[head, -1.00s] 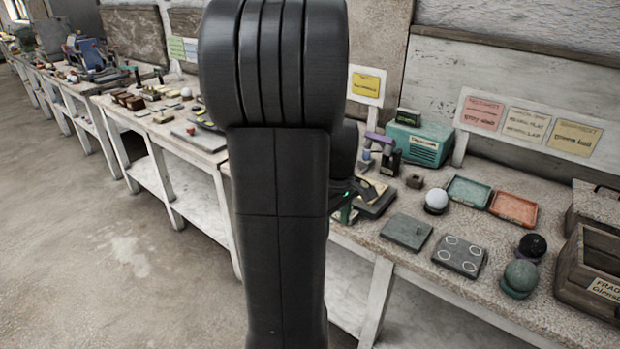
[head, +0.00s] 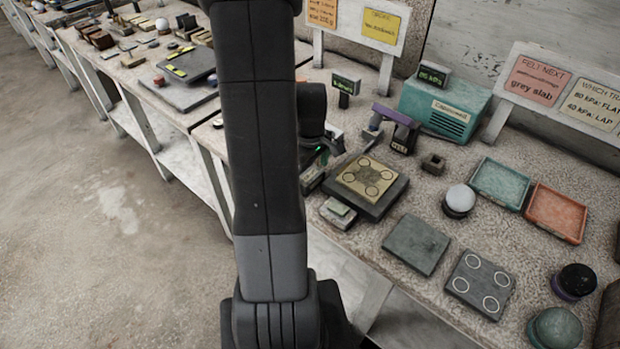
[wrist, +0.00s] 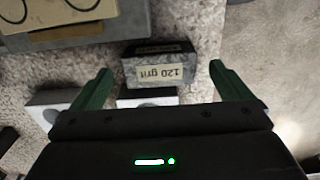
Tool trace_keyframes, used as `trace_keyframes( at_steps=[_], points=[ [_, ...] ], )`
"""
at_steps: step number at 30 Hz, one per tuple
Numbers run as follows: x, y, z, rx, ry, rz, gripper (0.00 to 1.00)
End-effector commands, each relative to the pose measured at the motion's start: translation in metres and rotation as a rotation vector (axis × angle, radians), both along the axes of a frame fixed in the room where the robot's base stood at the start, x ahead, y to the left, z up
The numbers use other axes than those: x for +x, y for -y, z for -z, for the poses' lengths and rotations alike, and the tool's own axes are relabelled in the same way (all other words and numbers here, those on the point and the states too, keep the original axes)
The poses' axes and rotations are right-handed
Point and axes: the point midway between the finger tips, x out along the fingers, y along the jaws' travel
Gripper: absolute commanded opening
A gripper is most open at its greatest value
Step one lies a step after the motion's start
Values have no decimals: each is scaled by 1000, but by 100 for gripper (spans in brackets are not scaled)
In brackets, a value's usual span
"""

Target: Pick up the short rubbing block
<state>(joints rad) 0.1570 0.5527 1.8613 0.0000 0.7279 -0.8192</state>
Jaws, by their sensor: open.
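A small dark grey block with a pale "120 grit" label (wrist: 160,71), upside down in the picture, shows in the wrist view; it looks like a rubbing block. My gripper (wrist: 160,70) is open, with one green finger to each side of this block and a gap on both sides. Nothing is held. Whether the fingertips are down at the block's height I cannot tell. In the head view my arm hides most of the gripper, and I cannot make out the labelled block there.
A dark slab with a tan, ringed top (head: 370,180) lies close by; part of it shows in the wrist view (wrist: 75,28). Paler grey pieces (wrist: 50,103) lie near the fingers. A grey slab (head: 416,245) and teal box (head: 445,108) stand right. The bench edge is near.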

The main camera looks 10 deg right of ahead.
Motion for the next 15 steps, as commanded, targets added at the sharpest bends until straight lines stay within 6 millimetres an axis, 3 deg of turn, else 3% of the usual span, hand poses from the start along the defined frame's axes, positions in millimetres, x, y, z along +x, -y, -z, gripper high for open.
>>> trace_keyframes(
  at_steps=[6, 14, 15],
  points=[
    [-1, 0, 21, 0, -3, 0, 98],
    [0, 0, 23, 0, 1, 0, 98],
    [0, 0, 23, 0, 1, 0, 94]
  ],
)
